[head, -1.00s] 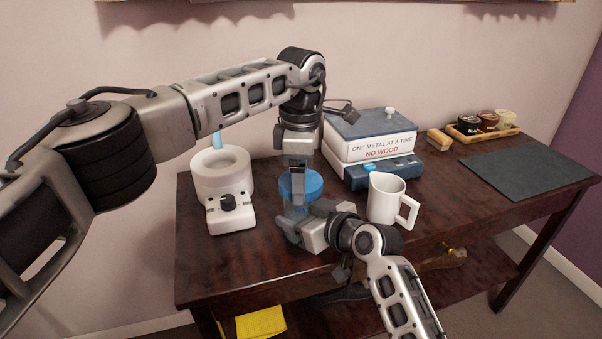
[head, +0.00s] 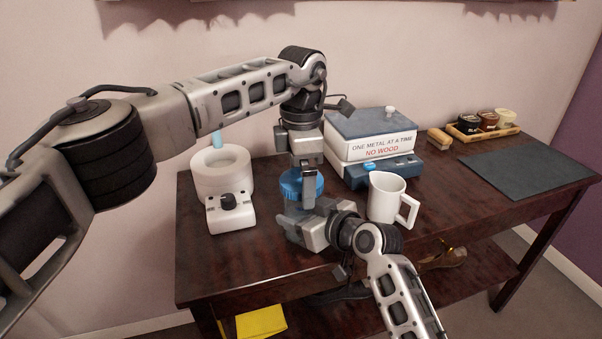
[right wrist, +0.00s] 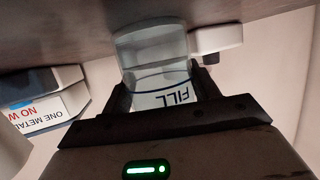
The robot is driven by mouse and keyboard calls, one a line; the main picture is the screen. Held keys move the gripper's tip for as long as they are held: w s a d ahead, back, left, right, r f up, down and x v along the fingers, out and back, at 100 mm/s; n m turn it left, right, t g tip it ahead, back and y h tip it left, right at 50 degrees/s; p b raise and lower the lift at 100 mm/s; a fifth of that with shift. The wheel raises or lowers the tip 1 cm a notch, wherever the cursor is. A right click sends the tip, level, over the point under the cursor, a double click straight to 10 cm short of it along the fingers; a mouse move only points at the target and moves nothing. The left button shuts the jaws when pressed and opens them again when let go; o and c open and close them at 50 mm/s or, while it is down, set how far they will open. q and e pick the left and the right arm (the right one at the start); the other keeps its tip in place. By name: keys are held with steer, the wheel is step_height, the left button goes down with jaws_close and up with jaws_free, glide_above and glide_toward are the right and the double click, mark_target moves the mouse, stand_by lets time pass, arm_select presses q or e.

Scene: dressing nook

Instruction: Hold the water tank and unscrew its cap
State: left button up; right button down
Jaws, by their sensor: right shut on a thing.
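The water tank's round blue cap (head: 291,186) shows in the head view below my left gripper. The tank's body there is mostly hidden behind my right gripper (head: 304,212).
A white appliance (head: 230,213) with a ring and black knob stands left. A white mug (head: 385,197) stands close right of my right gripper. Boxes (head: 372,150) stand behind. A wooden tray (head: 484,134) with jars and a dark mat (head: 525,170) lie right. The front left table is clear.

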arm_select(q)
step_height(320, 180, up, 4)
steer(key=shift+r, duration=0.2)
steer(key=shift+c, duration=0.3)
step_height(320, 180, up, 3)
steer(key=m, duration=0.3)
steer(key=shift+r, duration=0.1)
step_height(320, 180, down, 8)
steer(key=shift+r, duration=0.15)
steer(key=shift+c, duration=0.3)
steer(key=c, duration=1)
steer(key=shift+o, duration=0.2)
steer(key=shift+w+r+n, duration=0.1)
steer(key=shift+n, duration=1.4)
